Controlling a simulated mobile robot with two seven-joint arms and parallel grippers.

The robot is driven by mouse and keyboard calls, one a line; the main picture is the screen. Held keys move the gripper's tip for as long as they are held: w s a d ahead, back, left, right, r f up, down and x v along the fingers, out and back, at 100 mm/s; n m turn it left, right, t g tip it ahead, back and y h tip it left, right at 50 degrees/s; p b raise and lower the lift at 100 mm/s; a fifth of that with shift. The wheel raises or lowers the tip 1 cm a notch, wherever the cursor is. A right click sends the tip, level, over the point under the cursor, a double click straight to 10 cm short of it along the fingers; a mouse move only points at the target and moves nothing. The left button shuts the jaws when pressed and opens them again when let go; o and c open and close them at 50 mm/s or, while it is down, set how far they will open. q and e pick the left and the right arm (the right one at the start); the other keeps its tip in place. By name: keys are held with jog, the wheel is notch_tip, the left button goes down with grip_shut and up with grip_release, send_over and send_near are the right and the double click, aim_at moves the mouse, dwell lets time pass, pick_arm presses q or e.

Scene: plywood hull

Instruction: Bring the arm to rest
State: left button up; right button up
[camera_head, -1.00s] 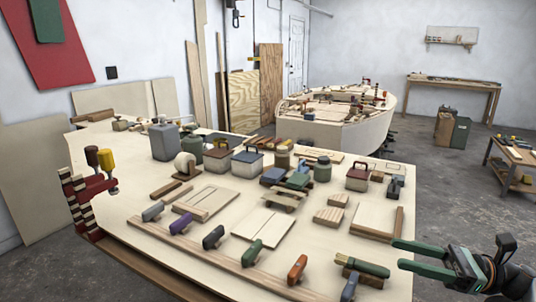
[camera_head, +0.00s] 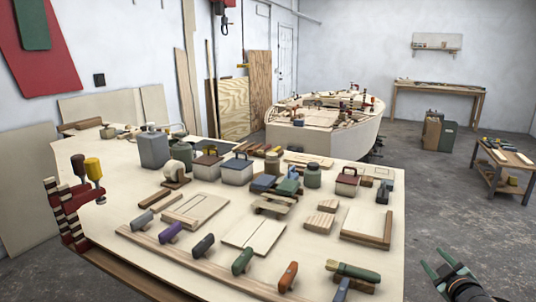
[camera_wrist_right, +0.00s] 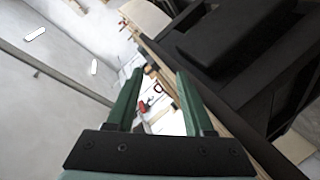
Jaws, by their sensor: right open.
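My right gripper (camera_head: 446,268) is at the lower right of the head view, beyond the right edge of the workbench and over the floor. Its two green fingers are apart with nothing between them. In the right wrist view the same gripper (camera_wrist_right: 158,100) shows its fingers spread, with a blurred patch of bright surface and small items far beyond them. My left gripper does not show in the head view.
A pale plywood workbench (camera_head: 120,210) carries several tools, tins and boards. A green-handled tool (camera_head: 352,271) lies near its right front. A plywood hull (camera_head: 305,137) stands behind. A small table (camera_head: 500,155) is at the right. The floor (camera_head: 440,200) between is clear.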

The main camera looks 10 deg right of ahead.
jog(key=s+a+f+m+g+y, duration=0.1)
jog(key=s+a+f+g+y, duration=0.15)
jog(key=s+a+f, duration=0.8)
jog(key=s+a+f+g+y, duration=0.25)
jog(key=s+a+f, duration=0.45)
jog(key=a+f, duration=0.55)
jog(key=s+a+f+m+y, duration=0.1)
jog(key=s+a+m+y, duration=0.1)
jog(key=s+a, duration=0.8)
notch_tip(320, 180, up, 6)
jog(key=a+p, duration=0.1)
jog(key=p, duration=0.5)
jog(key=shift+s+a+m+p, duration=0.3)
jog(key=shift+s, duration=0.1)
jog(key=shift+r, duration=0.1)
